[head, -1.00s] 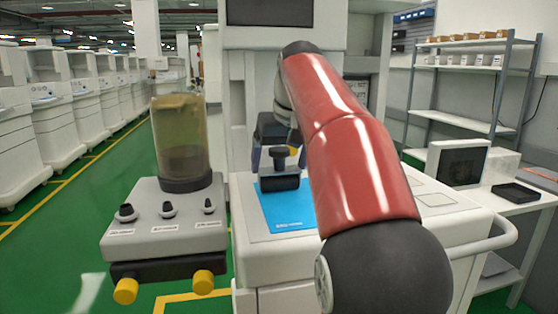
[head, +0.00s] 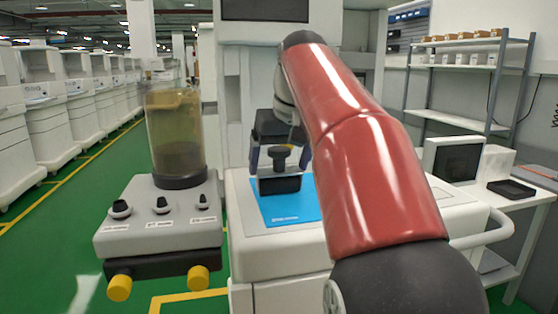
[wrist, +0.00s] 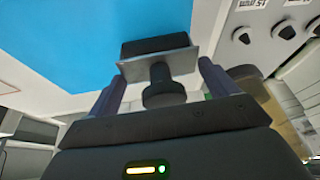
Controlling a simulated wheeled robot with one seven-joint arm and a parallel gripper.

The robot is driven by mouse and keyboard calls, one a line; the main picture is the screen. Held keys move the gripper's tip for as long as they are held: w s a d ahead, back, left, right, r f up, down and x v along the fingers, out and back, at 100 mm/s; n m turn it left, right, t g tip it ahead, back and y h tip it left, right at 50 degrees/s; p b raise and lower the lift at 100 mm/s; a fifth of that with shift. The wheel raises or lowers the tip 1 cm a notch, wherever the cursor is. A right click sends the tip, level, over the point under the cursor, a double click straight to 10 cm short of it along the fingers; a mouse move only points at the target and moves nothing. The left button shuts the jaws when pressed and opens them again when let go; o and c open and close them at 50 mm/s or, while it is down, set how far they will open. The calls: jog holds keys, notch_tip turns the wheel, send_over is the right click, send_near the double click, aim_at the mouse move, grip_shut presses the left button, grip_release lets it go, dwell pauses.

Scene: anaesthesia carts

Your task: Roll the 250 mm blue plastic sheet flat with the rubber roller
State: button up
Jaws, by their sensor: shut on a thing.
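The blue plastic sheet (head: 292,211) lies on the white cart top in the head view. It fills the upper left of the wrist view (wrist: 90,45), and its far part is hidden behind the roller. The rubber roller (head: 280,185) is a dark block with a metal plate and a round black knob. It stands across the sheet, and it also shows in the wrist view (wrist: 155,45). My gripper (head: 280,160) is shut on the roller, with one finger on each side of the knob. Whether the roller presses on the sheet is hard to tell.
A grey unit with a cloudy canister (head: 177,137), several black knobs and two yellow knobs stands left of the cart top (head: 252,231). A side table with a monitor (head: 455,160) and a shelf rack (head: 465,80) stand at the right. My red arm hides the cart's right part.

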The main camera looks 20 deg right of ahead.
jog(key=shift+s+a, duration=0.15)
jog(key=shift+s, duration=0.55)
jog(key=shift+s+f, duration=0.1)
jog(key=shift+s+a+b, duration=0.25)
jog(key=shift+s+b, duration=0.15)
jog(key=shift+s, duration=0.95)
jog(key=shift+s+a+b, duration=0.3)
jog(key=shift+s+b, duration=0.1)
jog(key=shift+s, duration=0.95)
jog(key=shift+s+a+b, duration=0.25)
jog(key=shift+s+b, duration=0.15)
jog(key=shift+s, duration=0.95)
notch_tip(320, 180, up, 5)
jog(key=p, duration=0.5)
